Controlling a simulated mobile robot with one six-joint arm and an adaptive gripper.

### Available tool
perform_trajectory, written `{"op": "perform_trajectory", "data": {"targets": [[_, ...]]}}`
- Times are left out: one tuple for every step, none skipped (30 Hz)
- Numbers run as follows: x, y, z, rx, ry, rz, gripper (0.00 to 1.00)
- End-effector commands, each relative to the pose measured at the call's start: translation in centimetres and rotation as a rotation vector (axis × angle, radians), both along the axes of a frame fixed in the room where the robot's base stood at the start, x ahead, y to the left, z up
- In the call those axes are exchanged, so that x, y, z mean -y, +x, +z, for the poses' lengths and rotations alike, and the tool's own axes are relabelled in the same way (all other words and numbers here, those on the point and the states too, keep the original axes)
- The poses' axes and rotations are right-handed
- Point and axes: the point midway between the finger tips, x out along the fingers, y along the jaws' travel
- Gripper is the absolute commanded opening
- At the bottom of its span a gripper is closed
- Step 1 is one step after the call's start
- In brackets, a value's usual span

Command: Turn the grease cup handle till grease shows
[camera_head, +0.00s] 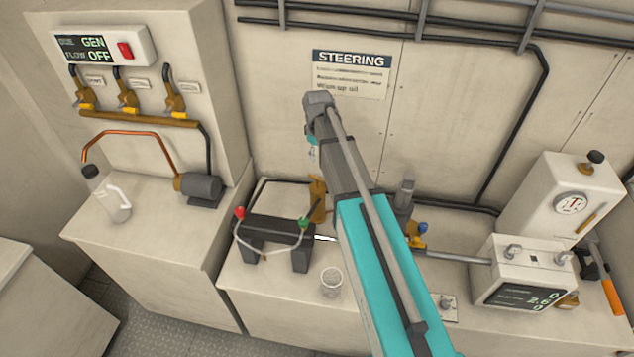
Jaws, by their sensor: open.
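My arm crosses the middle of the camera_head view, rising from the bottom and bending at the top in front of the steering placard. My gripper cannot be made out; the arm hides what lies behind it. A grey upright cylinder (405,193) stands just right of the arm, above a brass fitting with a blue knob (422,228). A brass upright piece (317,201) stands just left of the arm. I cannot tell which of these is the grease cup. No handle or grease can be made out.
A black stand (279,230) with red and green clips and a clear cup (331,282) are on the bench left of the arm. A white display box (522,274) and orange-handled tool (612,296) are right.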

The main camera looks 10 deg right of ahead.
Motion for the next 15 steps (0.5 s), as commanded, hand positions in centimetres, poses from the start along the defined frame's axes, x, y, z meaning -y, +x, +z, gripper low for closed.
{"op": "perform_trajectory", "data": {"targets": [[0.0,0.0,0.0,0.000,0.000,0.000,0.51],[0.0,0.0,0.0,0.000,0.000,-0.001,0.51],[0.0,0.0,0.0,0.000,0.000,-0.001,0.51],[0.0,0.0,0.0,0.000,0.000,-0.001,0.51],[0.0,0.0,-0.1,0.000,0.000,-0.001,0.51],[0.0,0.0,-0.1,0.000,0.000,-0.001,0.51],[0.0,0.0,-0.2,0.000,0.000,-0.001,0.51],[0.0,0.0,-0.3,0.000,0.000,-0.001,0.51],[0.0,0.0,-0.4,0.000,0.000,-0.001,0.51],[0.0,0.0,-0.5,0.000,0.000,-0.001,0.51],[0.0,0.0,-0.7,0.000,0.000,-0.002,0.51],[0.0,0.0,-0.9,0.000,0.000,-0.002,0.51],[0.0,0.0,-1.0,0.000,0.000,-0.002,0.51],[0.0,0.0,-1.2,0.000,0.000,-0.002,0.51],[0.0,0.0,-1.5,0.000,0.000,-0.002,0.51]]}}
